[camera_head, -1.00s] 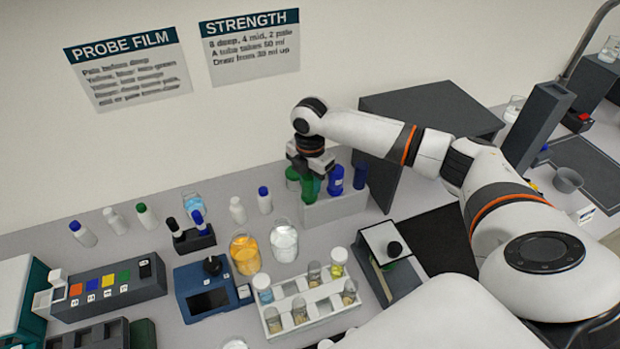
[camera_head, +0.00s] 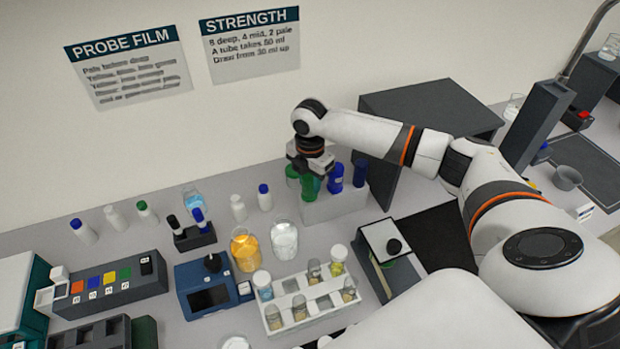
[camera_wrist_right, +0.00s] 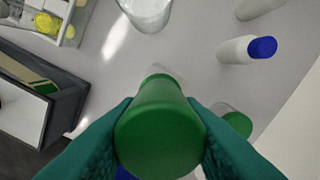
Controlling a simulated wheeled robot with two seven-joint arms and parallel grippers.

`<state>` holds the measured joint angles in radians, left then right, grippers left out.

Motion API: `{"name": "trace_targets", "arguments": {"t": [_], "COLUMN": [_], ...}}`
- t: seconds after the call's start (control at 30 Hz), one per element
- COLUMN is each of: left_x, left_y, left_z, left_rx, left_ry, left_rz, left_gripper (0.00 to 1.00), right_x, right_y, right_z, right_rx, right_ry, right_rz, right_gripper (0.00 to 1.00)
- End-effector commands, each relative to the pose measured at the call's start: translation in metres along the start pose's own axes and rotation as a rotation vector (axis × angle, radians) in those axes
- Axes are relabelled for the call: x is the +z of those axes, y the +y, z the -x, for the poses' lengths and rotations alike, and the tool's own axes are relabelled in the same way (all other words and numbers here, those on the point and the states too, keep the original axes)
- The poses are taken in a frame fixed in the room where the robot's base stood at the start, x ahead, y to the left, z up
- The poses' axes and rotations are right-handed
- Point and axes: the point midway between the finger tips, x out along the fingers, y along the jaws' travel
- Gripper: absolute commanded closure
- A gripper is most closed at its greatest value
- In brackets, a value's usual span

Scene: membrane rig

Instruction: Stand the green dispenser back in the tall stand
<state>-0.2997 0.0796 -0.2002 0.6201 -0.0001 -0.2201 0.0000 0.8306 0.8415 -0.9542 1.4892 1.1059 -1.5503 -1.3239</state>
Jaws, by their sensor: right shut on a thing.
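The green dispenser (camera_head: 308,188) is between the fingers of my right gripper (camera_head: 311,172), at the left end of a pale block-like stand (camera_head: 336,209), which I take for the tall stand. I cannot tell whether its lower end is inside the stand or just in front of it. In the right wrist view the teal fingers (camera_wrist_right: 160,108) are shut on the green dispenser (camera_wrist_right: 160,130), its wide end toward the camera. Another green piece (camera_head: 292,174), a blue dispenser (camera_head: 335,178) and a dark blue one (camera_head: 360,173) are beside it. My left gripper is not in view.
A small dark rack (camera_head: 196,239) with black and blue pieces stands to the left. Beakers of orange (camera_head: 245,250) and clear liquid (camera_head: 284,240) and a white tube rack (camera_head: 311,305) stand in front. A dark angled cabinet (camera_head: 430,110) is close on the right.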

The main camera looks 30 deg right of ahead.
Motion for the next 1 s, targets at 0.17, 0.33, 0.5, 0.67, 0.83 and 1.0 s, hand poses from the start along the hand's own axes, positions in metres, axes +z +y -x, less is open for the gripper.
{"name": "trace_targets", "arguments": {"t": [0.17,0.33,0.5,0.67,0.83,1.0], "left_x": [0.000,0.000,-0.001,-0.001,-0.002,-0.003], "left_y": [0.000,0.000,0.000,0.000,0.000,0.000], "left_z": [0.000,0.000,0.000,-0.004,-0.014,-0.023], "left_rx": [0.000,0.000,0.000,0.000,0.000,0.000], "left_ry": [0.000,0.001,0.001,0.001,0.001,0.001], "left_rz": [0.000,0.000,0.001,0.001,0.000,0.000], "left_gripper": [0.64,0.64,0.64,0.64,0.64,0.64], "right_x": [0.000,0.000,0.000,0.000,0.000,0.000], "right_y": [0.000,0.000,0.000,-0.001,-0.002,-0.002], "right_z": [0.000,0.000,0.000,0.009,0.040,0.077], "right_rx": [0.000,0.000,0.000,-0.002,-0.007,-0.006], "right_ry": [0.000,0.000,0.000,0.000,0.000,0.001], "right_rz": [0.000,0.000,0.000,-0.001,0.001,0.000], "right_gripper": [0.55,0.41,0.41,0.41,0.41,0.41]}}
